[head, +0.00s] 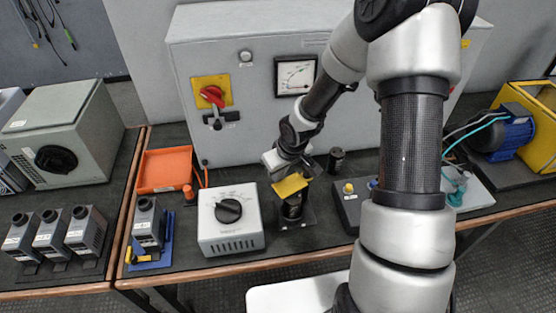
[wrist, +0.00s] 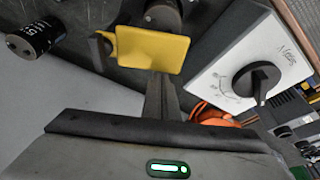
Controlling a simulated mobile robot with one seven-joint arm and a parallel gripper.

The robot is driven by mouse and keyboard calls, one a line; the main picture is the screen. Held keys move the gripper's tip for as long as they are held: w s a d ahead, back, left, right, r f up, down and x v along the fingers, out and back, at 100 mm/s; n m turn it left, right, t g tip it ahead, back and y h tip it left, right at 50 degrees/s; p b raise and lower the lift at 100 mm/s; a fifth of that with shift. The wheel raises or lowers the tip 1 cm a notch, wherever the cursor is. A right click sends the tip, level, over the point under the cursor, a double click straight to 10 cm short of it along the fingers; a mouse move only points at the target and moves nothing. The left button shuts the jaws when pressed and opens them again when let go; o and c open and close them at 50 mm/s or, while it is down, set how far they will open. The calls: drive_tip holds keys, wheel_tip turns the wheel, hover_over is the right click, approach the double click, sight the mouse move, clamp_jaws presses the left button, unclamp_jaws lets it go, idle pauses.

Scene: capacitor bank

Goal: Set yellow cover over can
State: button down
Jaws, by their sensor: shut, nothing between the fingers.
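The yellow cover (head: 290,186) is a small flat plate. It is tilted at the end of my arm, above a dark cylindrical can (head: 292,209) on a small base plate. In the wrist view the yellow cover (wrist: 152,50) lies just beyond my gripper (wrist: 162,90), and part of a dark cylinder (wrist: 163,14) shows behind it. My gripper (head: 296,172) is shut with nothing between its fingers, close to the cover. I cannot tell whether the fingers touch the cover or whether it rests on the can. The can's top is hidden.
A white box with a black knob (head: 229,218) stands just left of the can. A second dark can (head: 336,160) stands behind right. A button box (head: 352,200) is to the right. A grey cabinet (head: 250,100) rises behind, and an orange tray (head: 165,169) lies farther left.

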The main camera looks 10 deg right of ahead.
drive_tip(key=n, duration=0.1)
drive_tip(key=s+n+p, duration=0.1)
drive_tip(key=s+p, duration=0.1)
drive_tip(key=shift+s+d+r+n+y, duration=0.1)
drive_tip(key=shift+s+d+n+y, duration=0.15)
drive_tip(key=shift+n+y, duration=0.15)
drive_tip(key=shift+s+d+p, duration=0.1)
drive_tip(key=shift+s+p, duration=0.35)
drive_tip(key=shift+s+d+f, duration=0.1)
drive_tip(key=shift+s+f, duration=0.05)
drive_tip(key=shift+f, duration=0.05)
drive_tip(key=w+a, duration=0.3)
wheel_tip(320, 180, up, 10)
drive_tip(key=p, duration=0.2)
hover_over(281, 187)
drive_tip(key=shift+f, duration=0.15)
drive_tip(key=shift+w, duration=0.1)
